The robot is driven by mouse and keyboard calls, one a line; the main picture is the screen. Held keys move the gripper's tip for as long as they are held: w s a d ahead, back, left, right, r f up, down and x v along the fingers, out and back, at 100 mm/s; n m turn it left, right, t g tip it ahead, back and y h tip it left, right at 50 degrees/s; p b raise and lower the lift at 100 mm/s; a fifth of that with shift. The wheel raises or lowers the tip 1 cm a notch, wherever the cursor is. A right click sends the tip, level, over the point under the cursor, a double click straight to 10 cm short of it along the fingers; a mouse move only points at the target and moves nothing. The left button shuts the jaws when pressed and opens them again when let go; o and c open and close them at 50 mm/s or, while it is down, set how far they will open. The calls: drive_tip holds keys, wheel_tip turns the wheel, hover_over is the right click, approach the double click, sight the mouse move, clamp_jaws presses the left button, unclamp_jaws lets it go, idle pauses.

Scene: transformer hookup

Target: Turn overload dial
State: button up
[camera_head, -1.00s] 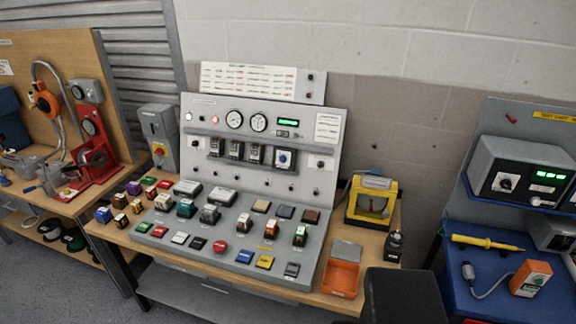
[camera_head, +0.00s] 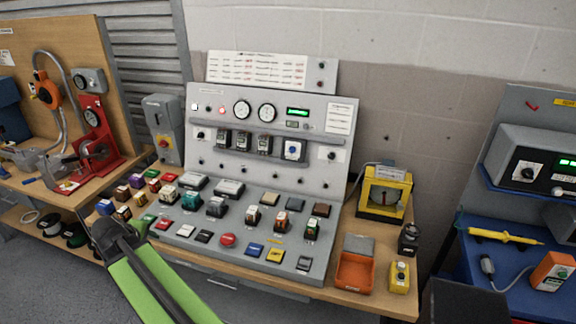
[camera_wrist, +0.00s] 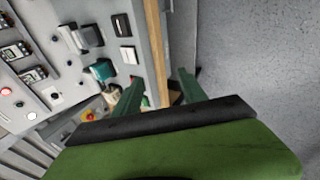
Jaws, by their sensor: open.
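The dial does not show clearly in the wrist view. My gripper (camera_wrist: 160,92) shows in the wrist view as two dark green fingers, spread apart with nothing between them. The fingers are over the table edge and floor, away from the dial. In the head view my green arm reaches up from the bottom at the lower left, in front of the bench.
Several coloured blocks and buttons cover the panel's lower shelf. A yellow-framed device (camera_head: 384,192), an orange bin (camera_head: 355,272) and a yellow button box (camera_head: 400,277) stand to the right. A grey switch box (camera_head: 163,128) stands left. A blue bench is at far right.

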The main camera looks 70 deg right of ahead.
drive_tip(key=s+d+f+n+h+b, duration=0.1)
drive_tip(key=s+d+n+h+b, duration=0.2)
drive_tip(key=d, duration=1.2)
drive_tip(key=n+h+b, duration=0.9)
drive_tip(key=n+b, duration=0.1)
drive_tip(key=n, duration=0.3)
approach(292, 150)
drive_tip(key=shift+g, duration=0.3)
drive_tip(key=d, duration=0.5)
drive_tip(key=w+d, duration=0.1)
drive_tip(key=d, duration=0.2)
drive_tip(key=shift+r, duration=0.15)
